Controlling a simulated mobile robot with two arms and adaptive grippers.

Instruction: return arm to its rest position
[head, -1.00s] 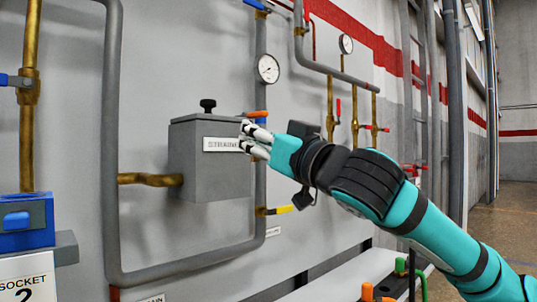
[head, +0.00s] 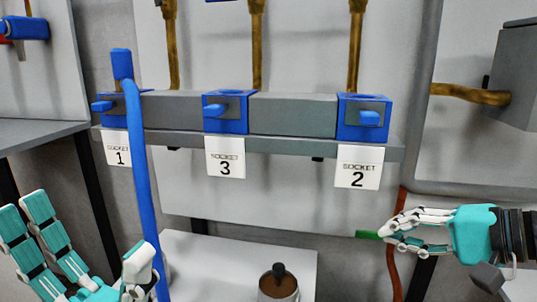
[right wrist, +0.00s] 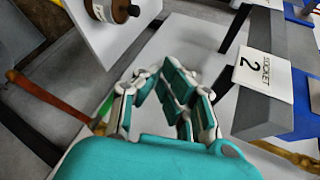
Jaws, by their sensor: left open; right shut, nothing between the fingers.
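My right gripper (head: 392,232) is at the right of the head view, below and to the right of the socket 2 label (head: 358,167). Its fingers are shut and empty, pointing left, clear of the sockets. In the right wrist view the closed fingers (right wrist: 165,92) stand before the pale table, with the socket 2 label (right wrist: 266,72) at the right. My left gripper (head: 86,230) is at the lower left of the head view, open, fingers pointing up.
Blue sockets 1 (head: 115,108), 3 (head: 226,110) and 2 (head: 364,115) sit on a grey rail (head: 280,146). A pale table (head: 215,262) below carries a brown-topped canister (head: 278,284). A grey box (head: 518,75) with a brass pipe is at the right.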

